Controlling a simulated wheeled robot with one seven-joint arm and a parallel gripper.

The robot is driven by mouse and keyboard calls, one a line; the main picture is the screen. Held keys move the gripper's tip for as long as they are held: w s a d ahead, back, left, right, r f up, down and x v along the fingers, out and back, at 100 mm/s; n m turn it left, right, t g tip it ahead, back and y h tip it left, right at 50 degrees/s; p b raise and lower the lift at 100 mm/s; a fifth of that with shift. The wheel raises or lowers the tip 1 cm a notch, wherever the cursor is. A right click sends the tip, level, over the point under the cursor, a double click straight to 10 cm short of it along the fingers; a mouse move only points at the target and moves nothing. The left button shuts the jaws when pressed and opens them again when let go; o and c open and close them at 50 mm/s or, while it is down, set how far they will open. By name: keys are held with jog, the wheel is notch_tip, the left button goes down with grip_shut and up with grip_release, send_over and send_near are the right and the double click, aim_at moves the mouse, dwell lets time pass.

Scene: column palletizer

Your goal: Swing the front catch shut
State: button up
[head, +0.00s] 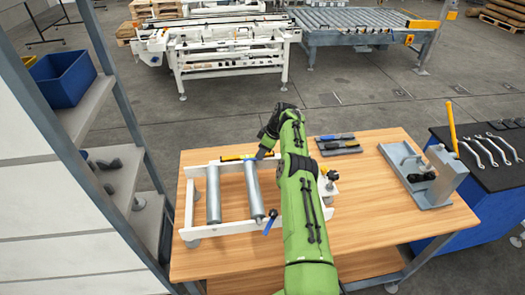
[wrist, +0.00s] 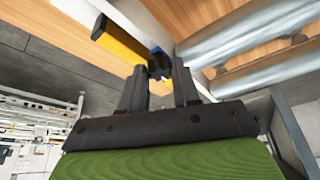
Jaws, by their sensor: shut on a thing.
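A white frame (head: 228,226) with two grey rollers stands on the wooden table. A blue-handled catch (head: 270,222) sits at its near rail and sticks outward. At the far rail my gripper (head: 264,152) reaches down beside a yellow-and-black bar (head: 232,158). In the wrist view my gripper (wrist: 158,72) is shut on a small blue handle (wrist: 156,52), seemingly another catch, right beside the yellow bar (wrist: 122,42). Most of that handle is hidden between the fingers. I cannot tell from the views which catch is the front one.
A black-knobbed white block (head: 329,186) is at the frame's right end, partly behind my arm. A tool tray (head: 338,147) lies at the table's back edge. A shelf (head: 122,190) is close on the left.

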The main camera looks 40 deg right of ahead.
jog(key=o, duration=1.1)
jog(key=shift+c, duration=0.2)
jog(key=p+v, duration=0.1)
jog(key=v, duration=1.5)
jog(key=shift+f, duration=0.15)
